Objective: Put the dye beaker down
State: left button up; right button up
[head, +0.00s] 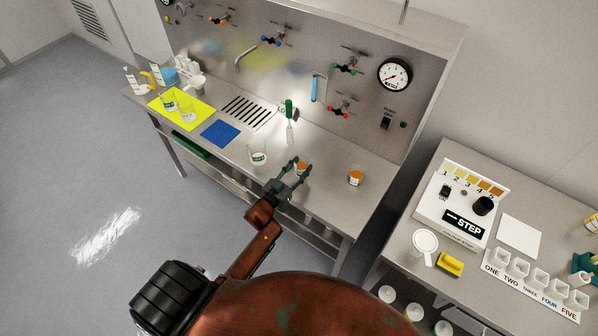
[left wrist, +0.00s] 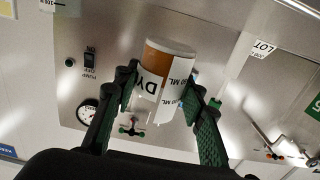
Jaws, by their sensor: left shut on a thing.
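The dye beaker (left wrist: 168,75) is a small clear vessel with orange-brown dye and a white label reading "DY" and "50 ML" in the left wrist view. My left gripper (left wrist: 163,98) is shut on it, with a green-padded finger on each side. In the head view the left gripper (head: 292,176) is over the front part of the steel bench (head: 325,180), and the dye beaker (head: 302,167) shows partly behind its fingers. I cannot tell whether the beaker touches the bench. My right gripper is not in view.
A small orange jar (head: 355,178) stands to the right on the bench, and a clear beaker (head: 258,157) to the left. A blue mat (head: 220,133), a yellow mat (head: 200,119) and a drain grate (head: 247,112) lie further left. Bare steel lies between gripper and orange jar.

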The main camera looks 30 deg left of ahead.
aim_at(297, 175)
pick_arm(q)
jog(key=shift+w+a+f, duration=0.1)
jog(key=shift+a+f, duration=0.05)
jog(key=shift+f, duration=0.75)
jog(key=shift+w+a+f, duration=0.1)
jog(key=shift+f, duration=0.8)
jog(key=shift+f, duration=0.15)
jog(key=o, duration=1.2)
jog(key=shift+c, duration=0.2)
jog(key=s, duration=1.2)
jog(key=shift+a+b, duration=0.35)
jog(key=shift+a, duration=0.1)
